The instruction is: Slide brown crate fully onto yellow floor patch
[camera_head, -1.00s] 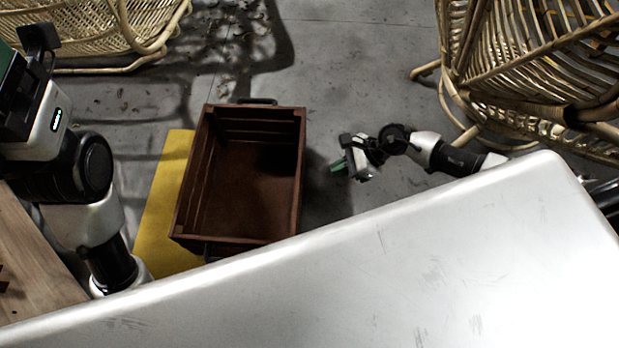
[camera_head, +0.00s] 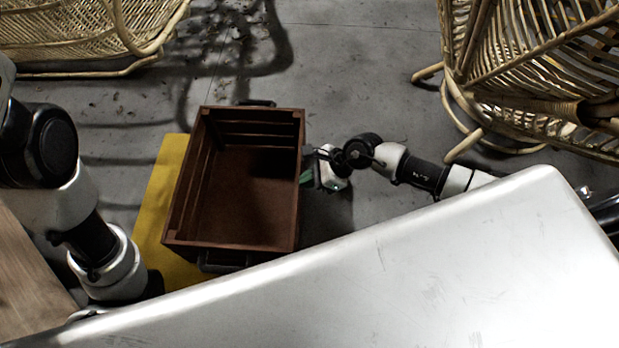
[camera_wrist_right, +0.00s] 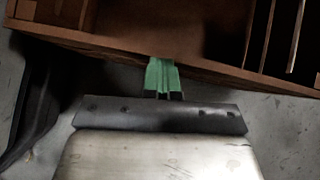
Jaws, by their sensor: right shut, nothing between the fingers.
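The brown crate (camera_head: 238,205) is an open, empty wooden box with dark handles at its far and near ends. It sits partly over the yellow floor patch (camera_head: 158,212), which shows along its left side. The right side of the crate hides the floor beneath it. My right gripper (camera_head: 306,177), with green fingers, is at the crate's right wall. In the right wrist view the shut green fingertips (camera_wrist_right: 160,72) meet the wall of the crate (camera_wrist_right: 110,45), with nothing between them. My left arm is at the left, but its gripper is out of view.
A large pale metal surface (camera_head: 400,270) fills the near side, close to the crate's near end. Rattan furniture stands at the upper left (camera_head: 80,35) and upper right (camera_head: 530,70). A wooden surface (camera_head: 30,275) is at the lower left. Grey floor is clear beyond the crate.

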